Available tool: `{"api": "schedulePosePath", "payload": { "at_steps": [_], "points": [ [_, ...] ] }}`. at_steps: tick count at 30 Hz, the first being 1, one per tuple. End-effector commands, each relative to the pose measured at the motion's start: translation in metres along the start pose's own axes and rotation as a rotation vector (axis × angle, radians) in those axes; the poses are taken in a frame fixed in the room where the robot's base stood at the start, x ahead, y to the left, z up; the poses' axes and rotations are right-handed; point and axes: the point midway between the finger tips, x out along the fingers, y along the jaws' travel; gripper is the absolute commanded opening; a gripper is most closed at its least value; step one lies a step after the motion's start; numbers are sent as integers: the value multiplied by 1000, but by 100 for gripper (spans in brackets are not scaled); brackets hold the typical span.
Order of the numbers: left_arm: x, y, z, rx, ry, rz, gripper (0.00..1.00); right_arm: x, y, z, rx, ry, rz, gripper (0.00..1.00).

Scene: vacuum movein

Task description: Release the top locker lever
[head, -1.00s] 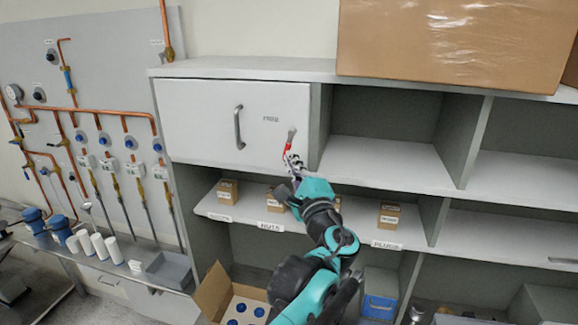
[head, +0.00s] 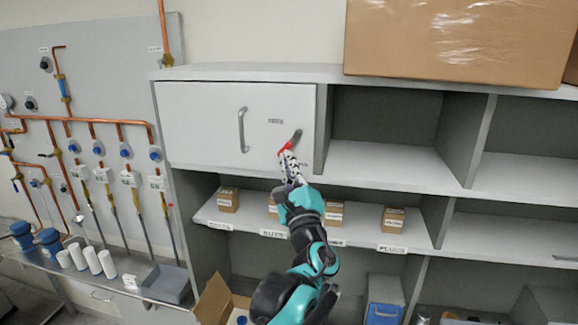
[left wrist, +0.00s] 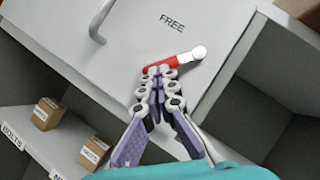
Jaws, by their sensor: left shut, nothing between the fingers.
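The top locker is a white cabinet door (head: 205,125) with a grey vertical handle (head: 243,130), and it is closed. The locker lever (head: 286,148) is on the right side of this door. It has a red arm and a metal pivot, and it slants down to the left from the pivot. It also shows in the left wrist view (left wrist: 160,66), below and right of the printed word FREE. My left gripper (head: 287,155) is shut and empty. Its fingertips (left wrist: 160,72) are right at the red arm's lower side and seem to touch it. My right gripper is not in view.
A large cardboard box (head: 455,45) stands on the cabinet top. Small boxes (head: 228,200) stand on the shelf below the door. Open compartments (head: 385,130) lie to the right. Copper pipes (head: 75,120) run along the wall at left.

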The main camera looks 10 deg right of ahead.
Motion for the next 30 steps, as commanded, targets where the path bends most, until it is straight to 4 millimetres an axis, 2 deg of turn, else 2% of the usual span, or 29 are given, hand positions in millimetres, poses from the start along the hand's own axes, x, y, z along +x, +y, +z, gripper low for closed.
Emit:
{"api": "schedulePosePath", "payload": {
  "at_steps": [30],
  "points": [
    [18, 9, 27, -2, -2, 3, 0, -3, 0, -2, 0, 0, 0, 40]
  ]
}}
